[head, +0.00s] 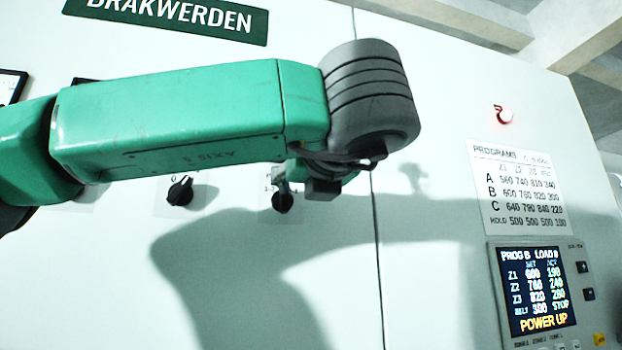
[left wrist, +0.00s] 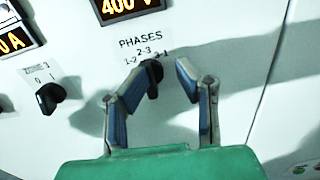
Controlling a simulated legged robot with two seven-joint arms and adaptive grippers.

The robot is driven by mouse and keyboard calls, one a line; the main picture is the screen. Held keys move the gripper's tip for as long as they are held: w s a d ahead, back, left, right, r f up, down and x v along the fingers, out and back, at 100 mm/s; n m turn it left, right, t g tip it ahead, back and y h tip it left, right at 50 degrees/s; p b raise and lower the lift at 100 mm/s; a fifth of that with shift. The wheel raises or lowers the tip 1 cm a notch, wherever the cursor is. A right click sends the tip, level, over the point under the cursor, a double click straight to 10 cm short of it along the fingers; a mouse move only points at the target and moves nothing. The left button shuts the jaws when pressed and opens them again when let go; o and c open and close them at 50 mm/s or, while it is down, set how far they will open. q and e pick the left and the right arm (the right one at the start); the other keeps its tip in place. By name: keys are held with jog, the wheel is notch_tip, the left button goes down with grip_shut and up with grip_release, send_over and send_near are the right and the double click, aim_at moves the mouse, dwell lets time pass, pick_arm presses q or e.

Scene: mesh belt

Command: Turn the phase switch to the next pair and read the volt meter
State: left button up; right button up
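The phase switch (left wrist: 153,77) is a black knob under the label PHASES with marks 1-2, 2-3 and 3-1 in the left wrist view. Its exact setting I cannot tell. My left gripper (left wrist: 160,84) is open, with one finger on each side of the knob. The left finger looks close to it; a gap shows at the right. I cannot tell whether either touches. The volt meter (left wrist: 128,7) above shows 400 V in orange, its top cut off. In the head view the switch (head: 283,203) shows below my left wrist, and my arm hides the meter.
Another black knob (left wrist: 50,97), marked 0 and 1, is left of the phase switch, below an amp meter (left wrist: 12,40). At the right in the head view are a lit red lamp (head: 505,116), a programs sheet (head: 518,188) and a display (head: 537,290) reading POWER UP.

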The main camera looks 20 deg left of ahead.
aim_at(272, 194)
pick_arm(q)
jog(key=a, duration=0.4)
jog(key=shift+a+f, duration=0.1)
jog(key=shift+a, duration=0.05)
jog(key=shift+s+a, duration=0.1)
jog(key=shift+s, duration=0.05)
jog(key=c, duration=0.4)
jog(key=shift+w+d, duration=0.2)
jog(key=shift+d, duration=0.2)
grip_shut()
jog(key=shift+w+d, duration=0.2)
jog(key=shift+d, duration=1)
jog(key=m+b, duration=0.2)
jog(key=m, duration=0.4)
jog(key=shift+f+m, duration=0.15)
jog(key=shift+m, duration=0.25)
jog(key=shift+w+m, duration=0.1)
jog(key=shift+m, duration=0.9)
pick_arm(e)
jog(key=shift+a+f, duration=0.75)
jog(key=shift+a, duration=0.25)
pick_arm(q)
jog(key=shift+f, duration=0.1)
